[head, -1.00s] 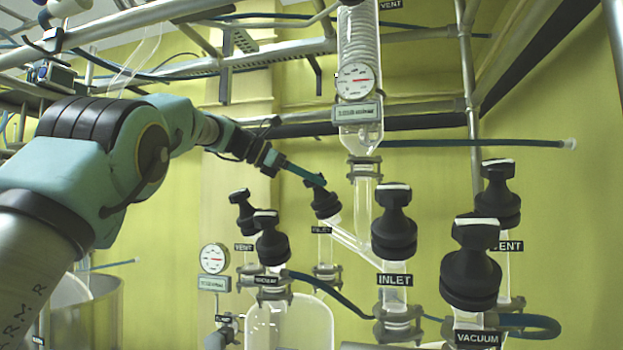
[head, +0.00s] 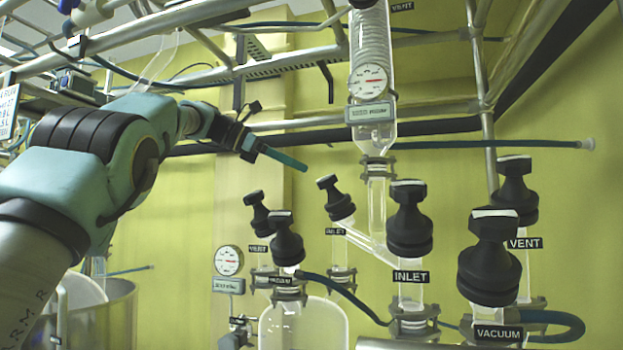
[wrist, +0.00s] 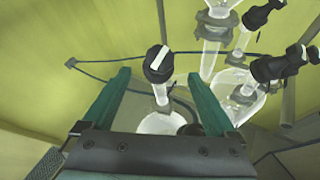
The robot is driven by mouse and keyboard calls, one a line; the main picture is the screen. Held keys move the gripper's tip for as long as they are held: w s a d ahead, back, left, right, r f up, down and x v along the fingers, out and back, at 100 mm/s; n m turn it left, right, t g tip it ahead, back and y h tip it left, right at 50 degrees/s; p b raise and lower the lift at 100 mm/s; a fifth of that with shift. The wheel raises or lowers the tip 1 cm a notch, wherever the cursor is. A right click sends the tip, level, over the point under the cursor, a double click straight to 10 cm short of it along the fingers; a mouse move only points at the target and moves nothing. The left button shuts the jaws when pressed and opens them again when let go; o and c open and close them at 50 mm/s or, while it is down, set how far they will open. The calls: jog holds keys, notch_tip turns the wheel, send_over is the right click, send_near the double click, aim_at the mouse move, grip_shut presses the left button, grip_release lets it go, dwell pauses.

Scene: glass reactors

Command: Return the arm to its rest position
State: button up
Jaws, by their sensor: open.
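My gripper (head: 304,167) is at the end of my arm, above and left of the black-capped valves in the head view. In the wrist view my gripper (wrist: 163,90) has its two green fingers spread apart with nothing held between them. A black valve knob (wrist: 158,64) shows beyond the gap between the fingers, apart from them. In the head view the nearest valve knob (head: 337,198) to my gripper is the one labelled INLET at the back, and it stands clear of the fingers.
More black valve knobs stand at INLET (head: 410,220), VACUUM (head: 490,258) and VENT (head: 515,190). A glass condenser column (head: 371,60) with a pressure gauge (head: 369,80) hangs right of my gripper. Metal frame rails (head: 290,62) cross above. Open space lies before the yellow wall (head: 180,215).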

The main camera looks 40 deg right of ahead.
jog(key=shift+v, duration=1.1)
